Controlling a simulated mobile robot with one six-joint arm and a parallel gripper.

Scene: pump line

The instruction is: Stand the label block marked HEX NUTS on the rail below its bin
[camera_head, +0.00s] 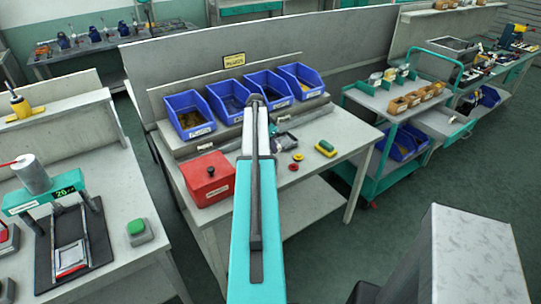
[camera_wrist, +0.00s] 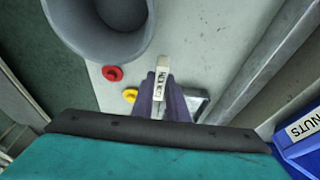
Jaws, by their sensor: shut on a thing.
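The label block (camera_wrist: 161,80) is a small pale block with dark lettering that reads as HEX NUTS. It shows in the wrist view between the purple-grey fingers of my gripper (camera_wrist: 161,92), which is shut on it. A grey rail (camera_wrist: 255,62) runs diagonally to the right of the gripper in the wrist view; block and rail look apart. A blue bin (camera_wrist: 299,150) at the lower right has a label ending in NUTS; its first word is cut off.
Several blue bins (camera_head: 190,114) stand in a row at the back of the bench (camera_head: 320,170). A red box (camera_head: 208,178) stands at its front left.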

